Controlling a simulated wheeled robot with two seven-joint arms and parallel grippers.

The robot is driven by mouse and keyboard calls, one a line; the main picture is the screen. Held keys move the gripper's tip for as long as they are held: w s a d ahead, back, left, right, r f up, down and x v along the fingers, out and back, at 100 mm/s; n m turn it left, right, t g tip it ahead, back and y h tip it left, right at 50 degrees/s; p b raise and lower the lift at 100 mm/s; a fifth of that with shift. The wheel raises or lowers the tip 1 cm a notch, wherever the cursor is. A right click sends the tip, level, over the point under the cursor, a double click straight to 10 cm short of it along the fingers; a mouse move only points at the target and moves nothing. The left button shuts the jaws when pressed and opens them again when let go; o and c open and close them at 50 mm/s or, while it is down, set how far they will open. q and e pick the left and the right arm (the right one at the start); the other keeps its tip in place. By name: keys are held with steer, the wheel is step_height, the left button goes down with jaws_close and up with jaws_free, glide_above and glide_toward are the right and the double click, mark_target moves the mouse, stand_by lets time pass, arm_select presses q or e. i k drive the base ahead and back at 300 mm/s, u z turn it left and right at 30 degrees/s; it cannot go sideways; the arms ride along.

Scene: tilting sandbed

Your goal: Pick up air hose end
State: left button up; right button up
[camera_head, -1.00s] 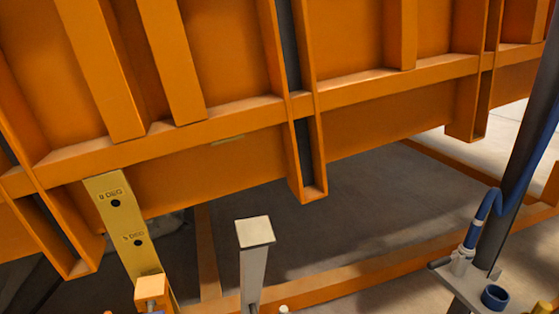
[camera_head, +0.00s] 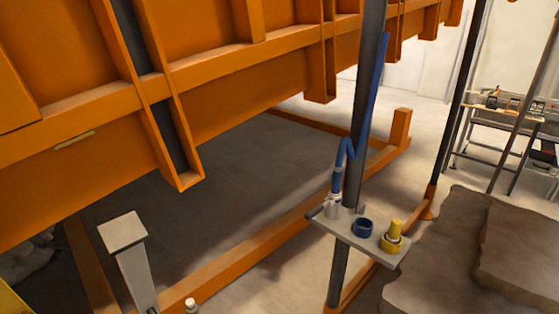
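A blue air hose (camera_head: 371,95) runs down along a dark post right of centre. Its end (camera_head: 335,188) is a blue piece with a pale fitting, upright at the left of a small grey bracket plate (camera_head: 345,238) on the post. Neither of my grippers is in view.
The large orange sandbed frame (camera_head: 220,75) fills the upper left. A grey square-topped post (camera_head: 126,240) stands at the lower left. Brown rock-like slabs (camera_head: 440,260) lie at the lower right. A bench with tools (camera_head: 500,112) stands at the far right. Concrete floor shows between.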

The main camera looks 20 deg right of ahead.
mark_target(334, 191)
steer(key=z, duration=1.2)
